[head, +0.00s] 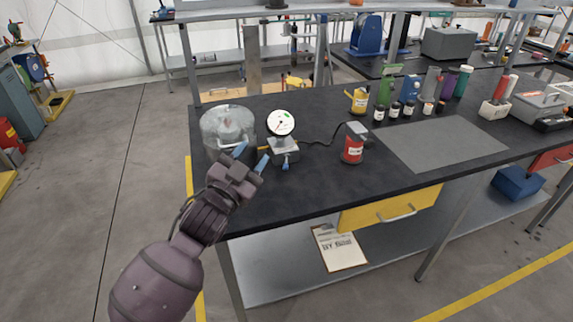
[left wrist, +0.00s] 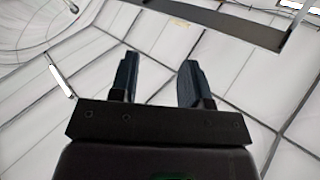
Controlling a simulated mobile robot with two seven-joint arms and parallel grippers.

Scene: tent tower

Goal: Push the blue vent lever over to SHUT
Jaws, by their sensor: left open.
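The small blue vent lever (head: 285,163) hangs at the front of a grey block (head: 285,149) under a round white dial gauge (head: 281,123), near the left end of the black bench. It points down toward the bench front. I cannot read any SHUT marking. My left gripper (head: 251,157) is open and empty, just left of the lever and apart from it, at the bench's front left. In the left wrist view, its two blue fingers (left wrist: 160,80) stand apart with nothing between them; the lever is not in that view. My right gripper is out of view.
A clear round chamber (head: 227,125) stands just left of the gauge, behind my left gripper. A grey mat (head: 440,143) lies farther right. Bottles line the back. The bench front between is clear.

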